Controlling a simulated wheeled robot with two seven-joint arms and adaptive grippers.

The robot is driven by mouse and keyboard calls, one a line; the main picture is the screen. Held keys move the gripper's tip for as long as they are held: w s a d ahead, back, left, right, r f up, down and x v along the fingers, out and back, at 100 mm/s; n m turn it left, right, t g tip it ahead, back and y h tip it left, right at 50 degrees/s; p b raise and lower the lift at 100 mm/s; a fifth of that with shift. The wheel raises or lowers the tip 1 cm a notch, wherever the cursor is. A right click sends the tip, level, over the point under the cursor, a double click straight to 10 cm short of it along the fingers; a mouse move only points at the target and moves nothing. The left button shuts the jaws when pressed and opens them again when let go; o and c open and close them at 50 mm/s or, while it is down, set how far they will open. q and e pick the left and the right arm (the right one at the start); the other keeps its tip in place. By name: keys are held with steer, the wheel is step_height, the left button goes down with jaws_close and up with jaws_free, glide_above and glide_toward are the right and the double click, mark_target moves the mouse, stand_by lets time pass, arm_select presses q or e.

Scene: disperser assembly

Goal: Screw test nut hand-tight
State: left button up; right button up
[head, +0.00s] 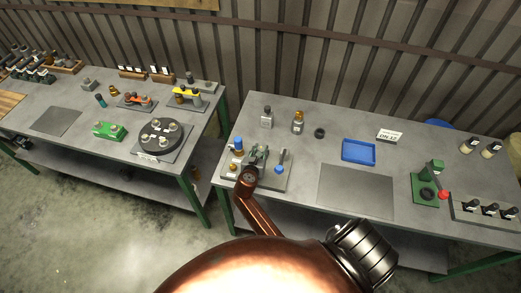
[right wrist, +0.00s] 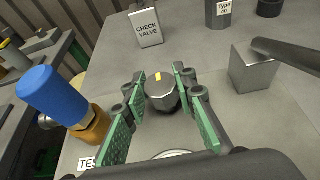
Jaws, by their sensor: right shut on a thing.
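The test nut (right wrist: 162,92) is a grey metal hex piece with a yellow mark on its top. In the right wrist view it sits between the green-padded fingers of my right gripper (right wrist: 160,93), which is shut on it. What lies under the nut is hidden. In the head view my right gripper (head: 258,155) is over the grey fixture plate (head: 279,183) at the left end of the right bench, and the nut cannot be made out there. My left gripper is not in view.
A brass fitting with a blue top (right wrist: 53,97) stands left of my right gripper. A metal block (right wrist: 252,69) with a rod is to the right. A part labelled check valve (right wrist: 147,29) stands behind. A blue tray (head: 358,151) lies farther right on the bench.

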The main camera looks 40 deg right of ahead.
steer(key=m+g+h, duration=0.2)
steer(key=m+g, duration=0.2)
steer(key=shift+w, duration=0.1)
steer(key=shift+m+g+h+b, duration=0.3)
steer(key=shift+m+g+h, duration=0.2)
steer(key=shift+m+g, duration=0.7)
steer(key=shift+g, duration=0.3)
steer(key=o, duration=1.2)
steer(key=v, duration=0.7)
steer(key=shift+a, duration=0.25)
steer(key=shift+s, duration=0.2)
